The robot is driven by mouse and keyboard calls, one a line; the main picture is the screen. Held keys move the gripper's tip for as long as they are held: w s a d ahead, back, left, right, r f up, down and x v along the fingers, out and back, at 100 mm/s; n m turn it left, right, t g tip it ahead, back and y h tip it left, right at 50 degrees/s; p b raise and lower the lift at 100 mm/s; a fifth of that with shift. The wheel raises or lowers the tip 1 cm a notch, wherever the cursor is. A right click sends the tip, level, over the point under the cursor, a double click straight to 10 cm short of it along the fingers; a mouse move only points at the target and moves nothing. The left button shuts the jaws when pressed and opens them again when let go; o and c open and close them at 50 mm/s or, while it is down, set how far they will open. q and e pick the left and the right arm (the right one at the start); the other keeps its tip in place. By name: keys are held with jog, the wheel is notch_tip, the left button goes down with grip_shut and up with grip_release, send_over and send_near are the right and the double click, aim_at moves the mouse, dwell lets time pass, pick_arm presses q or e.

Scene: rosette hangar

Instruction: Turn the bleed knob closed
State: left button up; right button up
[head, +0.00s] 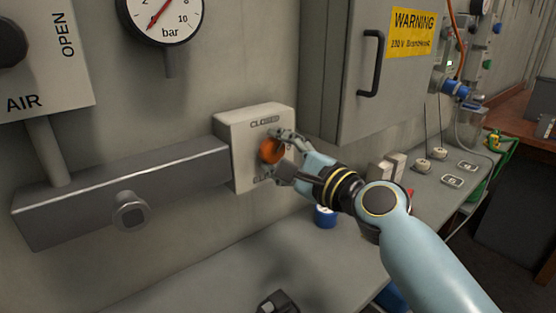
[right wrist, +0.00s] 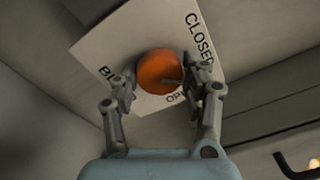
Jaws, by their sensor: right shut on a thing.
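The bleed knob (head: 271,151) is orange and round. It sits on the front of a pale box (head: 240,150) with CLOSED printed along its top. My right gripper (head: 282,154) is at the knob, its fingers shut around it. In the right wrist view the orange knob (right wrist: 160,71) lies between the two fingers of my right gripper (right wrist: 160,92). The pale plate (right wrist: 120,45) behind it carries CLOSED and partly hidden lettering below. The knob's pointer is hard to make out. My left gripper is out of view.
A grey bar (head: 120,190) with a short stub (head: 130,210) runs left from the box. A gauge (head: 160,15) reading bar is above. A grey cabinet (head: 340,85) with a black handle (head: 372,65) stands at right. A blue-sided round item (head: 325,217) is on the bench (head: 210,270).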

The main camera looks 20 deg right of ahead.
jog(key=n+b, duration=0.1)
jog(key=n, duration=0.1)
jog(key=n+b, duration=0.1)
jog(key=n, duration=0.1)
jog(key=shift+f+n, duration=0.2)
jog(key=shift+n, duration=0.1)
jog(key=shift+n+b, duration=0.8)
jog(key=shift+n, duration=0.8)
jog(key=o, duration=1.2)
jog(key=shift+r, duration=0.15)
jog(key=shift+c, duration=0.2)
jog(key=v, duration=1.2)
